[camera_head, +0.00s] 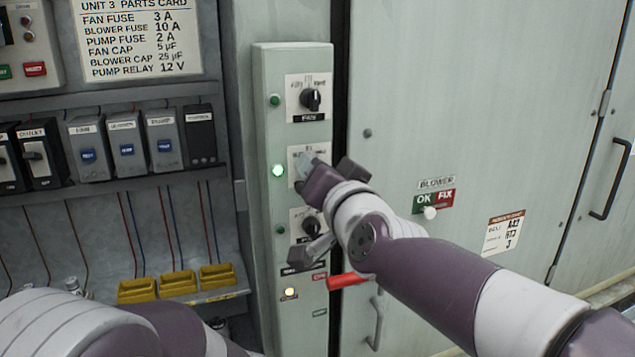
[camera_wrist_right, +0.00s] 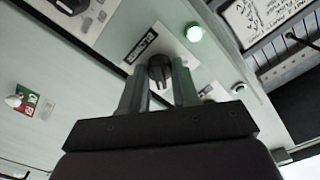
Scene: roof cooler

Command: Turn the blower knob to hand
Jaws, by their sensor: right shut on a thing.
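The blower knob (camera_wrist_right: 159,70) is a dark knob on a white plate. In the wrist view it sits between the two fingers of my right gripper (camera_wrist_right: 158,88), which is shut on it. In the head view my right gripper (camera_head: 318,166) covers the middle knob of the control column and hides most of its plate, so its pointer cannot be read. The green lamp (camera_head: 278,171) beside this knob is lit and also shows in the wrist view (camera_wrist_right: 194,33). My left arm shows at the lower left, but its gripper is out of the picture.
The control column (camera_head: 262,110) also carries the fan knob (camera_head: 310,99) above and another knob (camera_head: 311,226) below. A red lever (camera_head: 347,281) sticks out under my right wrist. An OK/FIX plate (camera_head: 433,201) is on the door. A fuse row (camera_head: 123,140) stands left.

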